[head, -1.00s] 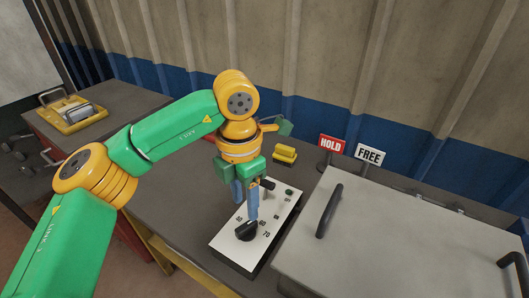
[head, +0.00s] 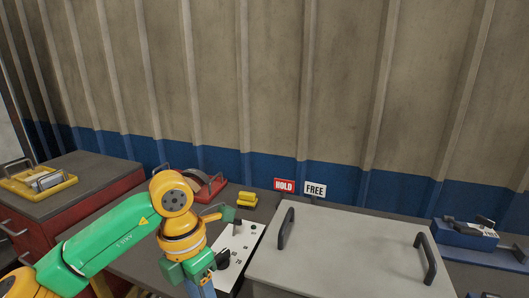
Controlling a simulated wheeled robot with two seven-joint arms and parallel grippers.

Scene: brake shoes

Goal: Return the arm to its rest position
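My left arm comes in from the lower left. Its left gripper (head: 203,289) points down at the bottom edge of the head view, just left of the white control panel (head: 240,244). Its fingers are largely cut off by the frame, so I cannot tell whether they are open or shut. No held object shows. The panel's black knob (head: 222,258) is close to the gripper's right side; whether they touch is unclear. My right arm and gripper are not in view.
A large grey lidded box (head: 345,250) fills the front right. Behind it stand a red HOLD sign (head: 284,185) and a white FREE sign (head: 315,190). Yellow blocks (head: 247,199), a red tray (head: 214,188), a yellow tray (head: 60,188) and a blue tray (head: 460,234) lie around.

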